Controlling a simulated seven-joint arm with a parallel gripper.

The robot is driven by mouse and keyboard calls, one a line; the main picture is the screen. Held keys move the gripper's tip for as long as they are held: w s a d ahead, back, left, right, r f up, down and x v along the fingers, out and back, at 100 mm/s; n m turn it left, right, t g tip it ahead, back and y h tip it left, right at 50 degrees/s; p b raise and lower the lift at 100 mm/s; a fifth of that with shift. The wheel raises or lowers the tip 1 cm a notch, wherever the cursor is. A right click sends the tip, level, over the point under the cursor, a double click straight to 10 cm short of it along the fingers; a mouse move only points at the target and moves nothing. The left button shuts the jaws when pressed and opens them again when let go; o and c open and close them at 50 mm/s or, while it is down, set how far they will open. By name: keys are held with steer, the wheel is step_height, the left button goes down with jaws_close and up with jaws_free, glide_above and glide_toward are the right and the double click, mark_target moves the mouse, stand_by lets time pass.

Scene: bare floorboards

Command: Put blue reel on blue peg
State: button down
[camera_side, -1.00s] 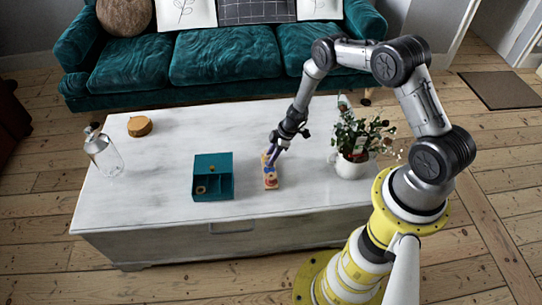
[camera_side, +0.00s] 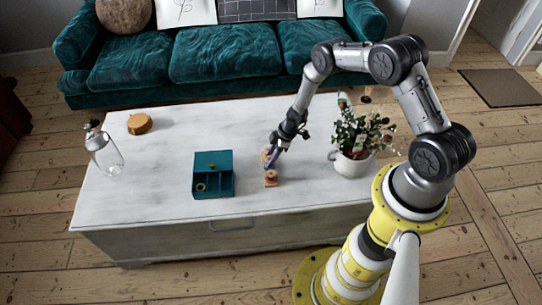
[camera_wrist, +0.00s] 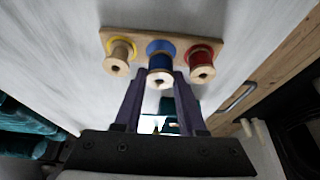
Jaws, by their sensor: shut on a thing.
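A wooden peg board (camera_wrist: 118,34) lies across the top of the wrist view, with yellow, blue and red discs or thread in a row. The blue reel (camera_wrist: 160,62) stands at the blue middle place, its pale wooden end facing the camera. My gripper (camera_wrist: 160,74) is shut on this blue reel, one finger on each side. The blue peg is hidden by the reel, and I cannot tell how fully it is seated. In the side view, my gripper (camera_side: 268,164) is low over the board, which is small and partly covered there.
Wooden reels stand at the yellow place (camera_wrist: 120,58) and the red place (camera_wrist: 202,64), close beside my fingers. A teal box (camera_side: 213,190) stands left of the board. A potted plant (camera_side: 353,150) stands to the right.

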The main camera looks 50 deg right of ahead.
steer(key=shift+f, duration=0.75)
stand_by(0.3)
steer(key=shift+c, duration=2)
jaws_free()
steer(key=shift+r, duration=3.55)
steer(key=shift+a, duration=0.1)
